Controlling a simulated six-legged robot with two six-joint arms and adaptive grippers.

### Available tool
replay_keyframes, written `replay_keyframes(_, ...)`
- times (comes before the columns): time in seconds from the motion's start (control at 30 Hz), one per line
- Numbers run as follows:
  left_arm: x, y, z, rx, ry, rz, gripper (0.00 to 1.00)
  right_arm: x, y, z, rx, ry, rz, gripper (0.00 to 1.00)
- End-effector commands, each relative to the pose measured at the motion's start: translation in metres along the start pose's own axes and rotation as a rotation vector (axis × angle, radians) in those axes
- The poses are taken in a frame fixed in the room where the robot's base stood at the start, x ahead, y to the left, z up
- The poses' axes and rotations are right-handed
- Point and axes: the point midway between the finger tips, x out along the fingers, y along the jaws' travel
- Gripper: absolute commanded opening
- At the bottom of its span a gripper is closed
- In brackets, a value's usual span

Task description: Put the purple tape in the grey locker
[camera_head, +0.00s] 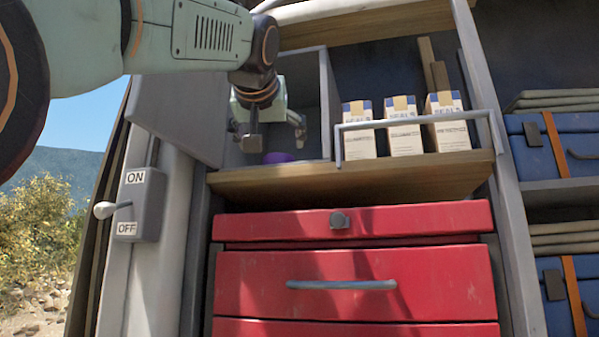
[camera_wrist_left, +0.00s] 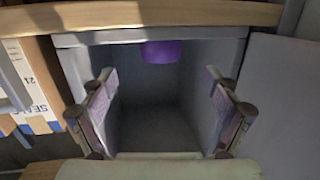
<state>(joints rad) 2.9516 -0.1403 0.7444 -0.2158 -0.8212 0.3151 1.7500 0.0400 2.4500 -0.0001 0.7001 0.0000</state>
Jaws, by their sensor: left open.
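The grey locker (camera_head: 327,95) stands on a wooden shelf with its door (camera_head: 172,115) swung open to the left. The purple tape (camera_head: 278,157) sits on the locker floor near the front opening, and it also shows at the top of the left wrist view (camera_wrist_left: 161,51). My left gripper (camera_head: 275,138) is at the locker opening, above the tape. It is open and empty, its two fingers spread apart in the wrist view (camera_wrist_left: 160,78), with the tape clear of both. My right gripper is not in view.
Several white and blue seal boxes (camera_head: 404,135) stand right of the locker behind a metal rail (camera_head: 415,122). Red drawers (camera_head: 352,285) lie below the wooden shelf (camera_head: 350,182). An ON/OFF lever switch (camera_head: 140,205) is at the left. Blue cases (camera_head: 555,145) fill shelves at the right.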

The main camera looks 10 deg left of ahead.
Motion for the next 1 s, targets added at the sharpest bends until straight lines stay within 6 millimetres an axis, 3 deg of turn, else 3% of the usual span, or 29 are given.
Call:
replay_keyframes(0.1, -0.013, 0.001, 0.002, 0.000, 0.004, 0.001, 0.88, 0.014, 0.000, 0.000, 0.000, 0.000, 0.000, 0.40)
replay_keyframes(0.33, -0.029, 0.000, 0.001, 0.000, 0.002, 0.001, 0.88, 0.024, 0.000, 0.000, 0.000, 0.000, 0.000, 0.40)
replay_keyframes(1.0, -0.032, 0.000, 0.000, 0.000, 0.000, 0.001, 0.88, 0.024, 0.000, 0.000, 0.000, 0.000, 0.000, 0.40)
